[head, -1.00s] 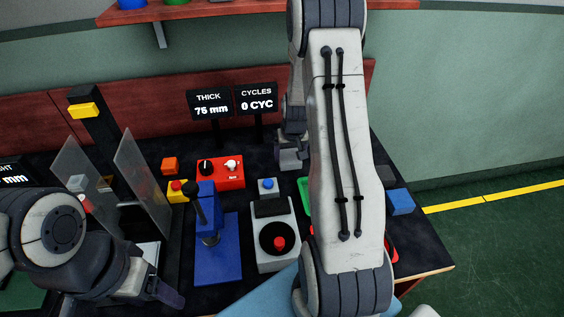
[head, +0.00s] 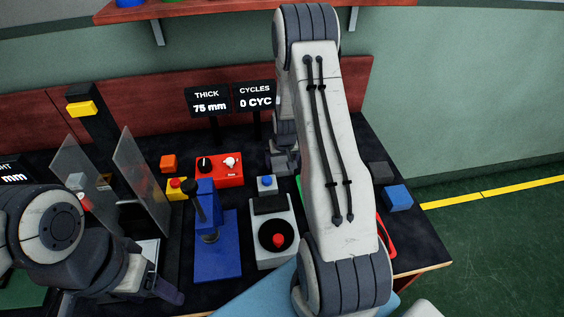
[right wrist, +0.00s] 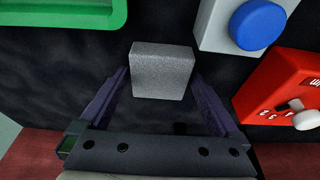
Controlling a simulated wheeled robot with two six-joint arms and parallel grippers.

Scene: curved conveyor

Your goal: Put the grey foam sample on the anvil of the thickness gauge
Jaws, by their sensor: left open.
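The grey foam sample (right wrist: 161,72) is a small block on the dark table in the right wrist view. My right gripper (right wrist: 160,78) is open, with one finger on each side of the block and narrow gaps beside it. In the head view my right arm largely hides this spot. A blue stand (head: 218,258) with a black lever and a small round plate, apparently the thickness gauge, stands left of the right arm; its plate looks empty. The THICK display (head: 207,101) behind reads 75 mm. My left gripper (head: 160,291) is open and empty at the lower left.
A red box with knobs (head: 220,171), a blue-button box (head: 267,184) and a grey device with a red knob (head: 278,241) stand near the gauge. A green tray (right wrist: 62,12) lies near the foam. Clear upright panels (head: 142,180) stand at left. Blue and dark blocks (head: 398,198) lie right.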

